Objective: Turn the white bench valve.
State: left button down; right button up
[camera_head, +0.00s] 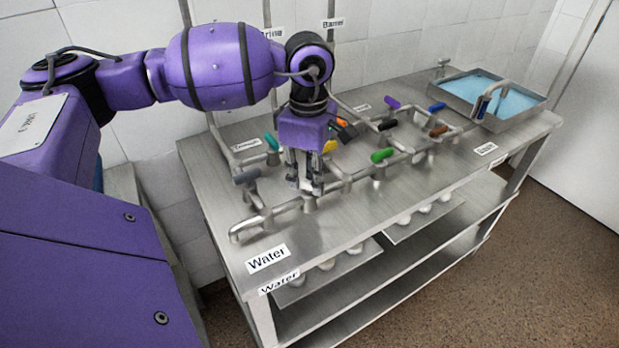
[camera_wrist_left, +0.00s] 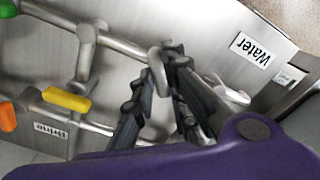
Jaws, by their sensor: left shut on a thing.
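My left gripper (camera_head: 311,187) points down over the front pipe on the steel bench, its fingers shut on the white bench valve (camera_head: 306,184). Only a small pale part of the valve shows between the fingers. My right gripper is not in view.
Close around stand a dark grey lever (camera_head: 246,176), a teal lever (camera_head: 271,141), a yellow lever (camera_head: 329,146) and a green lever (camera_head: 382,155). A tray of blue liquid (camera_head: 465,92) is at the far right. The bench front near the Water label (camera_head: 267,259) is clear.

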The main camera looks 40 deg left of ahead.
aim_at(309, 181)
pick_arm(q)
jog(key=m+b, duration=0.1)
jog(key=m, duration=0.2)
jog(key=shift+w+m, duration=0.1)
jog(key=shift+m, duration=0.2)
jog(key=m+b, duration=0.1)
jog(key=m, duration=0.1)
jog(key=shift+m, duration=0.9)
jog(key=shift+r, duration=0.1)
jog(key=c, duration=1.7)
grip_release()
jog(key=shift+c, duration=0.2)
jog(key=shift+r, duration=0.1)
notch_tip(309, 181, up, 12)
